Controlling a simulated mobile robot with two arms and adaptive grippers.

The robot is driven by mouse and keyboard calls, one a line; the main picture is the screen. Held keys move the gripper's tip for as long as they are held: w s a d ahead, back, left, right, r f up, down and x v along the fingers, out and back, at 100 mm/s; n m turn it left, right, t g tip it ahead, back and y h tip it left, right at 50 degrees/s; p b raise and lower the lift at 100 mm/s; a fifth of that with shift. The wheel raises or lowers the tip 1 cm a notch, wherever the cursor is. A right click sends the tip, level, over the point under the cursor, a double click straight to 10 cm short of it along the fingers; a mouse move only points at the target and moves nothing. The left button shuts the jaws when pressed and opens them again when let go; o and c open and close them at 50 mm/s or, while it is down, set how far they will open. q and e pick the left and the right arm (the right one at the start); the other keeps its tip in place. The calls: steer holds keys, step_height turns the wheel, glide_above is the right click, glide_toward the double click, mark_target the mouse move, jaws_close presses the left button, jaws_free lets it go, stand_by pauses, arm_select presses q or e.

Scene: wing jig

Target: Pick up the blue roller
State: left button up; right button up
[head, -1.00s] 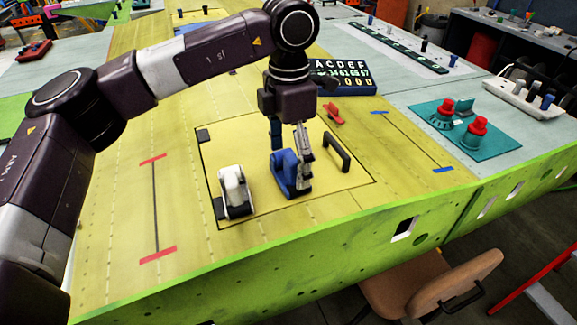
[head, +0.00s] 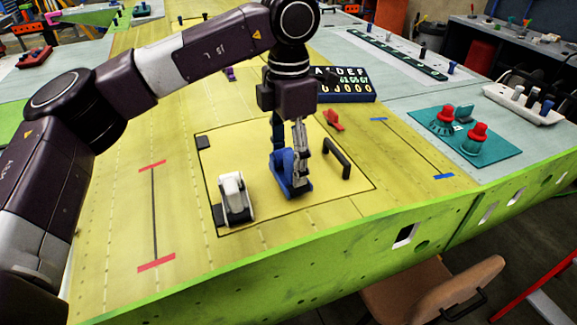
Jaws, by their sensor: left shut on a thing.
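The blue roller (head: 282,172) stands on the yellow panel, inside the outlined square hatch (head: 240,148). My left gripper (head: 290,168) reaches straight down over it and is shut on it, with a finger on each side. The roller's base appears to be at the panel surface; I cannot tell whether there is a gap under it. A white roller-like tool (head: 233,198) with a dark base stands to its left on the same hatch. My right gripper is not in view.
A black handle (head: 336,158) stands just right of my gripper, with a red piece (head: 332,120) behind it. A letter-and-number board (head: 346,84) lies farther back. A teal mat (head: 465,137) with red-topped tools is at the right.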

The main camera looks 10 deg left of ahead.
arm_select(q)
step_height(320, 180, up, 18)
steer(key=shift+r+p, duration=0.15)
steer(key=shift+p, duration=0.15)
steer(key=o, duration=0.6)
steer(key=c, duration=0.3)
